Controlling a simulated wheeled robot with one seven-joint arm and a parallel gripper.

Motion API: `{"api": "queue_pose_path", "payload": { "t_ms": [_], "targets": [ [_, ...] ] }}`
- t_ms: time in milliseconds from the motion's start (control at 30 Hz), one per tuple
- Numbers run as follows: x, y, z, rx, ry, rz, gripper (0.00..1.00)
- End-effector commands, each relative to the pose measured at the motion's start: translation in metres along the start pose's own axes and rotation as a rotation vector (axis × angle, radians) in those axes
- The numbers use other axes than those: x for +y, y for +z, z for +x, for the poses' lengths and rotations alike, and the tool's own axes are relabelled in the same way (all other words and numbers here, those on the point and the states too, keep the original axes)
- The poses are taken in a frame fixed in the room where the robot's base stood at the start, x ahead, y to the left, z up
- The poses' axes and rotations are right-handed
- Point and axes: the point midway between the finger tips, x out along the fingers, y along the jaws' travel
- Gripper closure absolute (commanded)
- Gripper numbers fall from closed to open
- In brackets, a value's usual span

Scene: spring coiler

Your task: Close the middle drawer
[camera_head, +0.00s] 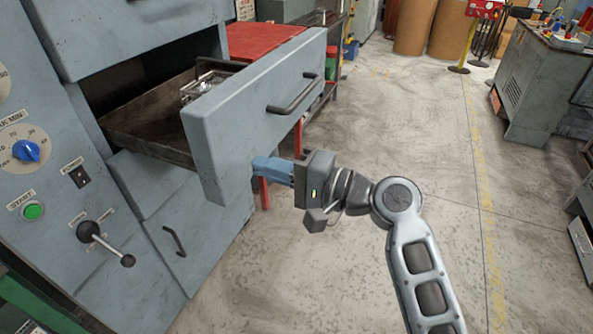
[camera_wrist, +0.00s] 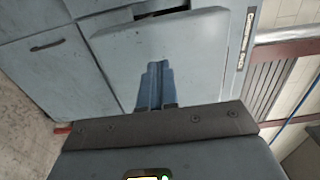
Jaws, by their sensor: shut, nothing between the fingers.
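The middle drawer (camera_head: 255,95) is a grey-blue metal drawer pulled well out of the machine, with a dark bar handle (camera_head: 297,94) on its front. Some metal parts (camera_head: 205,84) lie inside it. My gripper (camera_head: 262,168) is shut and empty, its blue fingers at the lower part of the drawer front, below the handle. I cannot tell whether the tips touch it. In the wrist view the shut fingers (camera_wrist: 155,85) point at a grey-blue panel (camera_wrist: 200,50) that fills the middle.
A lower drawer (camera_head: 185,225) with its own handle is shut below. The control panel has a blue knob (camera_head: 26,151), a green button (camera_head: 33,211) and a lever (camera_head: 105,243). A red table (camera_head: 262,38) stands behind the drawer.

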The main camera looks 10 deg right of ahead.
Motion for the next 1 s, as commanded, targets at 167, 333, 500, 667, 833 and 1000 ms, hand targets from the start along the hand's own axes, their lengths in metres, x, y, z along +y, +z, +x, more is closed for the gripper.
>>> {"api": "queue_pose_path", "payload": {
  "t_ms": [167, 333, 500, 667, 833, 1000],
  "targets": [
    [-0.001, 0.0, 0.029, -0.001, 0.001, 0.0, 1.0],
    [0.0, 0.0, 0.043, 0.0, 0.001, 0.0, 1.0],
    [0.0, 0.0, 0.047, 0.001, 0.001, -0.001, 1.0],
    [0.001, 0.0, 0.047, 0.001, 0.001, 0.0, 1.0],
    [0.001, 0.0, 0.048, 0.001, 0.0, -0.001, 1.0],
    [0.001, 0.0, 0.06, -0.001, -0.001, -0.001, 1.0]
  ]
}}
